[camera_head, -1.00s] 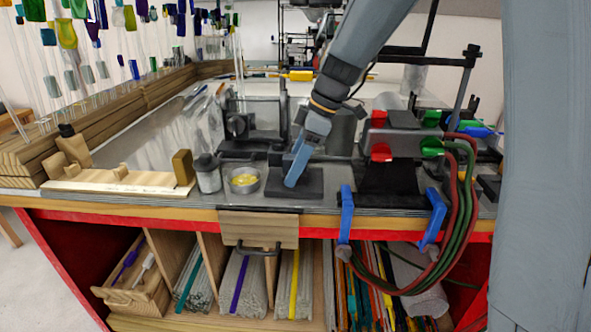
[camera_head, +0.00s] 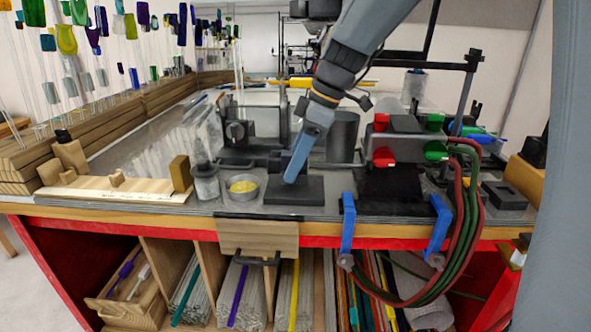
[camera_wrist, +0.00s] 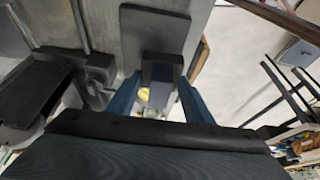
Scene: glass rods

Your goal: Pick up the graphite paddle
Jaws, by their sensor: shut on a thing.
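My gripper (camera_head: 291,178) reaches down over a flat dark slab (camera_head: 312,190) near the front of the bench. In the wrist view its two blue fingers (camera_wrist: 157,100) are on either side of a dark rectangular plate, which I take to be the graphite paddle (camera_wrist: 162,70). The gripper is shut on it. Beyond the paddle, the dark slab (camera_wrist: 150,22) shows on the grey bench top. The paddle is hard to make out in the head view, and the grip contact is partly hidden by the fingers.
A small metal dish with yellow grains (camera_head: 243,187) and a lidded jar (camera_head: 206,182) stand left of the slab. A torch with red and green knobs (camera_head: 405,145) and hoses is at the right. Dark fixtures stand close behind. A wooden rest (camera_head: 115,187) lies at the far left.

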